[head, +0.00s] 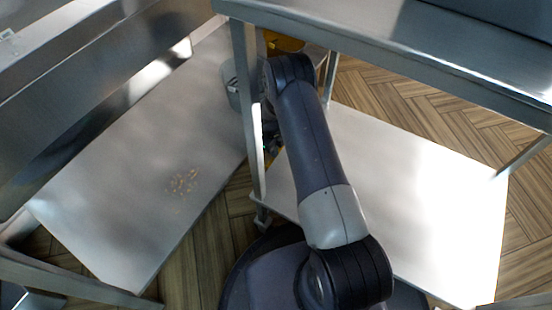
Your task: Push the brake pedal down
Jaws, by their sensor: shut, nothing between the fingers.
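My arm reaches up the picture from its base, bends at the elbow and drops down just right of a steel table leg (247,110). My gripper (270,138) shows only as a small dark shape low beside that leg, partly hidden by the leg and my arm. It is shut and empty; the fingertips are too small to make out. I cannot pick out the brake pedal. A yellow object (284,42) shows behind my elbow, mostly covered, and a small yellow patch shows near my gripper. I cannot tell whether my gripper touches anything.
A steel table (400,48) stands over a pale lower shelf (420,190) at right. A long pale steel shelf (130,200) with scattered crumbs (184,182) lies at left. A grey container (231,88) stands by the table leg. A narrow strip of wood floor (205,240) runs between.

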